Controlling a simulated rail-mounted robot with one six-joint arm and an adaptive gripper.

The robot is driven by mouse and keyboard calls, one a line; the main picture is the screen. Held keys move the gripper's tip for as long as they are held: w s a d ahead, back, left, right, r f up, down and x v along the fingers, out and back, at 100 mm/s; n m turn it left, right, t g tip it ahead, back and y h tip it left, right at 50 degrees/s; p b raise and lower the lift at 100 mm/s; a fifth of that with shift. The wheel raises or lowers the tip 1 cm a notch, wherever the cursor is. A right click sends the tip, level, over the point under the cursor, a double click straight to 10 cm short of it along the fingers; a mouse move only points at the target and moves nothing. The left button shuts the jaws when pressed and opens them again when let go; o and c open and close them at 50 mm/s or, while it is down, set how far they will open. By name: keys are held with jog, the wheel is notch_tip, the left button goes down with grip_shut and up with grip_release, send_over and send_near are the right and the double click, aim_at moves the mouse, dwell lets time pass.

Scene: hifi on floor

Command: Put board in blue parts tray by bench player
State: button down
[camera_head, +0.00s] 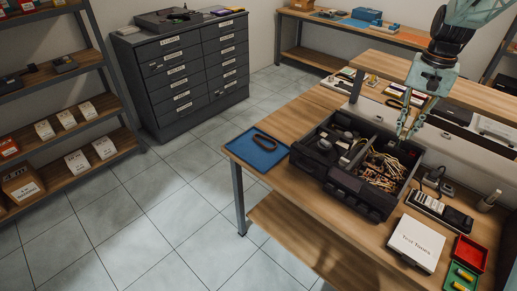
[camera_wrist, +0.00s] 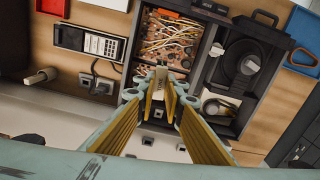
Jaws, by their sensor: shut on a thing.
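I cannot tell for sure that this is the board. A blue tray (camera_head: 240,147) lies on the near bench left of the toolbox, with a dark loop on it; its blue edge shows in the wrist view (camera_wrist: 302,63). Other blue items (camera_head: 366,14) are on the far bench. I cannot clearly identify the bench player.
A dark drawer cabinet (camera_head: 185,75) stands behind clear floor.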

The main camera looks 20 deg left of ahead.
jog(key=w+a+f+n+p, duration=0.15)
jog(key=w+a+n, duration=0.25)
jog(key=a, duration=0.7)
jog(key=n+p, duration=0.4)
jog(key=n, duration=0.9)
send_over(266, 143)
notch_tip(266, 143, down, 8)
jog(key=shift+w+a+r, duration=0.1)
jog(key=shift+w, duration=0.05)
notch_tip(266, 143, down, 6)
jog(key=shift+f, duration=0.25)
jog(key=shift+f, duration=1.75)
jog(key=shift+f, duration=0.15)
